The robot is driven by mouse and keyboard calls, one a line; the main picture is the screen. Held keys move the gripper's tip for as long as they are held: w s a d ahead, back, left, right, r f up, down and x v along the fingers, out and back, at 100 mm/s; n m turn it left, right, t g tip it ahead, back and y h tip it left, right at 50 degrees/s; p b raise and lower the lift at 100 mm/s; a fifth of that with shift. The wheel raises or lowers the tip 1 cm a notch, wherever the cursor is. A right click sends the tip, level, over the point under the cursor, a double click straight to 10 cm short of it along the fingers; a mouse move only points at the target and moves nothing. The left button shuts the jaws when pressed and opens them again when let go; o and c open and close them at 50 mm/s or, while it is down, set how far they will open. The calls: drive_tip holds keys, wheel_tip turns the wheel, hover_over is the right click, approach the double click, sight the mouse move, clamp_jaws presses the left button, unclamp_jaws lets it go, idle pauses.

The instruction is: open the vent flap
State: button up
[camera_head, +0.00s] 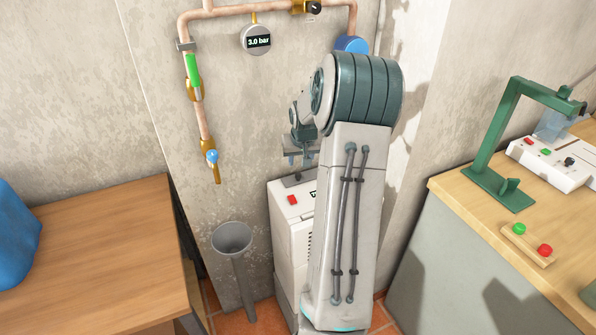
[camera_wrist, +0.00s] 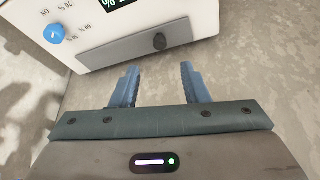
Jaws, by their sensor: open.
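In the wrist view a white unit (camera_wrist: 110,20) fills the top, with a long grey flap (camera_wrist: 120,48) along its edge. In the head view my gripper (camera_head: 301,157) is partly hidden behind my arm, above a white cabinet (camera_head: 283,230).
The wrist view shows a blue dial (camera_wrist: 54,33) and a dark display (camera_wrist: 117,3) near the flap. A copper pipe (camera_head: 202,124) with a gauge (camera_head: 256,40) runs on the wall. A grey funnel (camera_head: 232,240) stands left of the cabinet. Wooden worktops flank both sides.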

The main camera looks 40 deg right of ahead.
sight(298, 174)
drive_tip(key=x, duration=0.8)
drive_tip(key=shift+w+f+p, duration=0.1)
drive_tip(key=shift+w+p, duration=0.05)
drive_tip(key=shift+p, duration=0.15)
drive_tip(key=shift+c, duration=0.3)
clamp_jaws()
